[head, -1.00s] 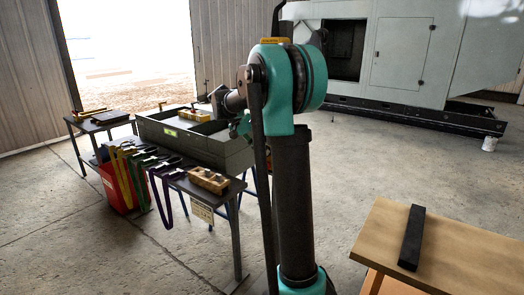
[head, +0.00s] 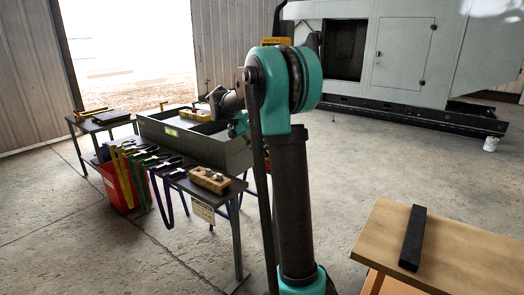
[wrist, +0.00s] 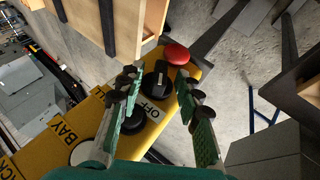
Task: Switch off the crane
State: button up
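In the wrist view a yellow control box (wrist: 62,140) runs diagonally, with "BAY" and "OFF" lettering. A black rotary knob (wrist: 157,77) sits on it beside the "OFF" label (wrist: 153,108), with a red mushroom button (wrist: 176,54) beyond. Another round black control (wrist: 131,143) is nearer, partly behind my left finger. My gripper (wrist: 157,84) is open, one finger on each side of the knob; I cannot tell whether either touches it. In the head view my arm hides most of my gripper.
In the head view, a grey-green bin (head: 215,150) stands on a bench with coloured straps (head: 128,170) hanging from its edge. A wooden table (head: 455,255) with a black bar (head: 412,238) is at right. Open floor lies between.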

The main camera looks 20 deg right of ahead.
jog(key=v, duration=1.1)
jog(key=shift+a+r, duration=0.15)
jog(key=shift+r, duration=0.2)
jog(key=s+a+f+n+t+y, duration=0.1)
jog(key=s+f+n+t+y, duration=0.2)
jog(key=s+f, duration=1.2)
jog(key=s+a+f+n+t+y, duration=0.1)
jog(key=s+f+n+t+y, duration=0.2)
jog(key=s+f, duration=1.2)
jog(key=f+n+y, duration=0.1)
jog(key=n, duration=0.2)
jog(key=shift+a+n, duration=0.3)
jog(key=shift+a, duration=0.1)
